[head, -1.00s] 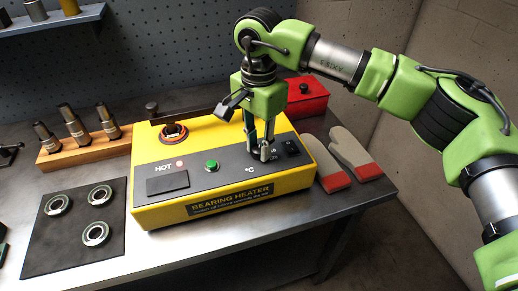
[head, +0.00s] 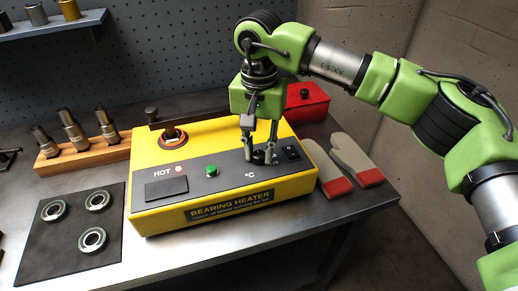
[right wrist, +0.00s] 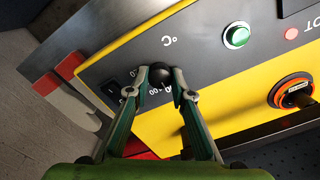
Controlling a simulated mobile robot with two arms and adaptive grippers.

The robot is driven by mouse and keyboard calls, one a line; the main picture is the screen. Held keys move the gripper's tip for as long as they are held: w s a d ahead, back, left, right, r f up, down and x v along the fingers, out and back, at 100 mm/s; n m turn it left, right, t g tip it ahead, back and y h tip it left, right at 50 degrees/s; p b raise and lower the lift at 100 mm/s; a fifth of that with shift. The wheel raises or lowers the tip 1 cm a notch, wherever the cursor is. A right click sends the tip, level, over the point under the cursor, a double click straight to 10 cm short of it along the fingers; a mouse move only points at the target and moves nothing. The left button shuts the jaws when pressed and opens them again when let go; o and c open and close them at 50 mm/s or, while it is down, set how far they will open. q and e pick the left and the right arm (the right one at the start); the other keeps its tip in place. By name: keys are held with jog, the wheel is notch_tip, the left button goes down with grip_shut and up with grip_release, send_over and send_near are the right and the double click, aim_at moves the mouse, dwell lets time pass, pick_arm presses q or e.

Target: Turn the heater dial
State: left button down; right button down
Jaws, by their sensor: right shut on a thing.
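The bearing heater is a yellow box (head: 160,216) with a dark sloped front panel. Its black dial (head: 258,157) is on the right part of the panel, beside the °C mark. My right gripper (head: 261,156) points down over the panel and is shut on the dial, one finger on each side. In the right wrist view the round dial (right wrist: 160,75) shows between the fingertips (right wrist: 161,80), with scale numbers next to it partly hidden by the fingers. I cannot see where the dial points. My left gripper is not in view.
A green button (head: 211,171) and a black switch (head: 291,153) flank the dial. Gloves (head: 345,155) lie to the right, a red box (head: 306,108) behind. A dark mat (head: 70,262) with bearings and a wooden rack (head: 88,154) stand left.

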aim_at(259, 154)
jog(key=shift+r, duration=0.15)
jog(key=c, duration=1.8)
grip_release()
notch_tip(259, 154, up, 12)
jog(key=shift+f, duration=0.1)
